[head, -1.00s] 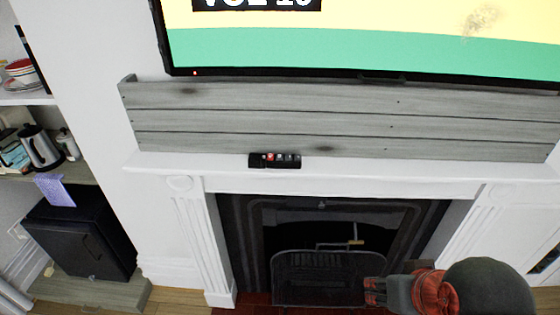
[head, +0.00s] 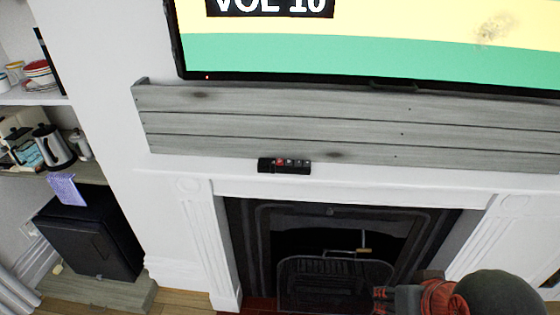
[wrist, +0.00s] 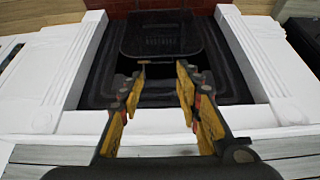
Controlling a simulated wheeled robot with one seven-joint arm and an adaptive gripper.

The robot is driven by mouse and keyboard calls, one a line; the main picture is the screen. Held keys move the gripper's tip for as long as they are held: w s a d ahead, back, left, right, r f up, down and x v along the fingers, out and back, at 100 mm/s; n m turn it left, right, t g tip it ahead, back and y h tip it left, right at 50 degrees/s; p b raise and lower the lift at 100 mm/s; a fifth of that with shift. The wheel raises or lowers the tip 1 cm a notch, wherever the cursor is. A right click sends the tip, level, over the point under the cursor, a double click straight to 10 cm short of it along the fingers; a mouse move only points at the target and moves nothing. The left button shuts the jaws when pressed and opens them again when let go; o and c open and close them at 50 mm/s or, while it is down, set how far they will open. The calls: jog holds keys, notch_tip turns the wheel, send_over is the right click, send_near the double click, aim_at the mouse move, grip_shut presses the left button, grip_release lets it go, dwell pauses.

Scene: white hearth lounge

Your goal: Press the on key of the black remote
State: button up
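The black remote (head: 284,166) lies on the white mantel shelf (head: 400,183), left of its middle, in the head view. It has a row of small keys, one of them red; the key labels are too small to read. My gripper (head: 384,299) shows at the lower right of the head view, in front of the fireplace and below and to the right of the remote. In the wrist view my gripper (wrist: 158,88) has its yellow-padded fingers apart with nothing between them. The remote is not visible in the wrist view.
A grey plank board (head: 340,128) stands behind the remote, under a large screen (head: 370,50). The black fireplace (head: 240,225) with a mesh guard is below the shelf. At left are a shelf with a kettle (head: 52,147) and a black cabinet (head: 90,235). The mantel right of the remote is clear.

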grip_shut()
dwell(1.5)
